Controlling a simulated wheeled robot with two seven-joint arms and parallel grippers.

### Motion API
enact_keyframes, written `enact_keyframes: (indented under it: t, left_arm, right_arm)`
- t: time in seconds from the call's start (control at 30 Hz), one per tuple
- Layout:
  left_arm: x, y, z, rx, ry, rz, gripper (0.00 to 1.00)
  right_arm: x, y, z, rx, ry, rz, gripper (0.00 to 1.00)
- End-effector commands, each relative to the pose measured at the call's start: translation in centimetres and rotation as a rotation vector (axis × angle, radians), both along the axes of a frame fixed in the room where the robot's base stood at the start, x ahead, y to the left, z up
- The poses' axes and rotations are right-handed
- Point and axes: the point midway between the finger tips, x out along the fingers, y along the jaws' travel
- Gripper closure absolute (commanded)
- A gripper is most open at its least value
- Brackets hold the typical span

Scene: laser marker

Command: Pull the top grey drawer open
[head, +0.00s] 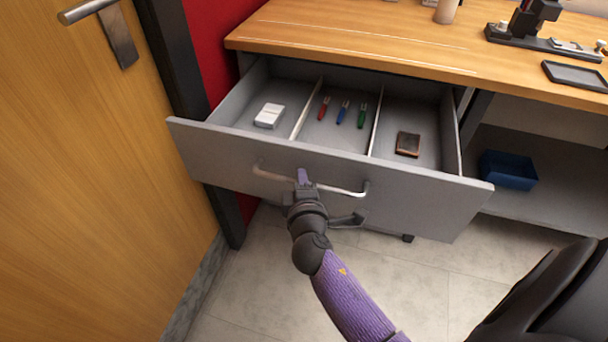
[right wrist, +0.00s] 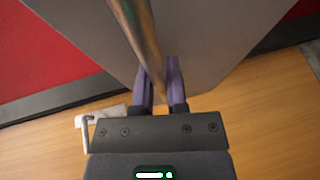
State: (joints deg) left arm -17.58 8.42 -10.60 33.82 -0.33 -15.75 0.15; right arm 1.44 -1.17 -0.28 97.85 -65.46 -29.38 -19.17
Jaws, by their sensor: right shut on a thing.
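The top grey drawer (head: 330,185) is pulled well out from under the wooden desk top, and its inside shows in the head view. Its metal bar handle (head: 342,190) runs across the front face. My right gripper (head: 303,178) is shut on the handle, left of its middle. In the right wrist view, the purple fingers (right wrist: 159,80) close around the handle bar (right wrist: 138,35) in front of the grey drawer front (right wrist: 200,45). My left gripper is not in view.
The drawer holds a white block (head: 269,115), red, blue and green pens (head: 342,112) and a brown item (head: 408,144) in three compartments. A wooden door (head: 90,190) stands close at left. A blue bin (head: 508,170) sits on the lower shelf at right.

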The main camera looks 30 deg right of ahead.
Motion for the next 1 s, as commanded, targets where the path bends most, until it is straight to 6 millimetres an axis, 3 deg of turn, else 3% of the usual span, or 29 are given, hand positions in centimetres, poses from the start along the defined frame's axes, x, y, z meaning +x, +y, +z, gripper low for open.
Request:
enact_keyframes:
  t: [0.5,0.53,0.67,1.0]
  left_arm:
    - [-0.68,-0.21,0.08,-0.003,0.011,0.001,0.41]
    - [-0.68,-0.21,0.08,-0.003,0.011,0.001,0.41]
    - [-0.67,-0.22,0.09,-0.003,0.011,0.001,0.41]
    - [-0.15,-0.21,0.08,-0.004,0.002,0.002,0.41]
  right_arm:
    - [-0.23,0.26,-0.06,0.000,0.001,0.000,1.00]
    - [-0.23,0.26,-0.06,0.000,0.001,0.000,0.76]
    - [-0.22,0.25,-0.03,0.000,0.001,0.000,0.49]
    - [-0.19,0.18,0.06,0.000,0.000,0.000,0.47]
